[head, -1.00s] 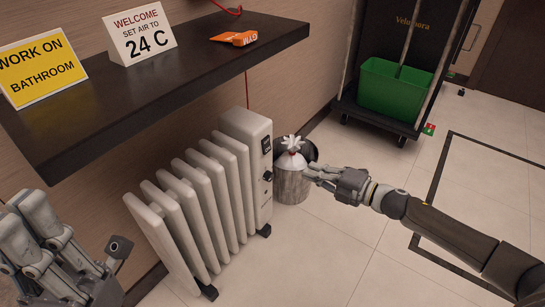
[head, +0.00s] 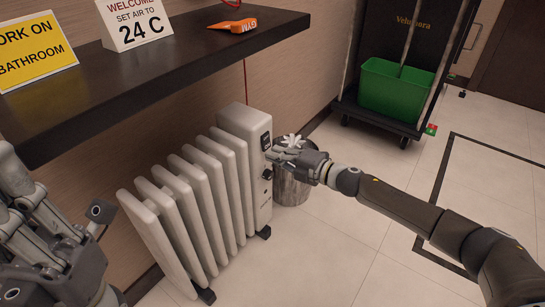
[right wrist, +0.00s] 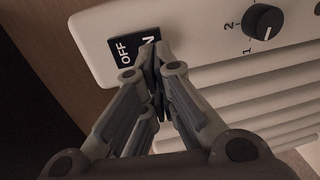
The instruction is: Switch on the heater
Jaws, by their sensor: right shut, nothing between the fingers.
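The white finned heater (head: 195,190) stands on the floor below the dark shelf in the head view. Its end panel has a black switch (head: 265,141) near the top and a black dial (head: 267,174) below. In the right wrist view, the switch (right wrist: 133,46) shows "OFF" and a partly covered "N", and the dial (right wrist: 263,22) has marks 1 and 2. My right gripper (head: 270,154) is shut and empty, its tips (right wrist: 152,46) over the "N" side of the switch. I cannot tell if they touch it. My left gripper (head: 45,235) is at the lower left; its fingertips are not clear.
A metal bin (head: 291,185) stands beside the heater, partly behind my right gripper. A cart with a green bucket (head: 397,88) is at the back. The floor at right is open.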

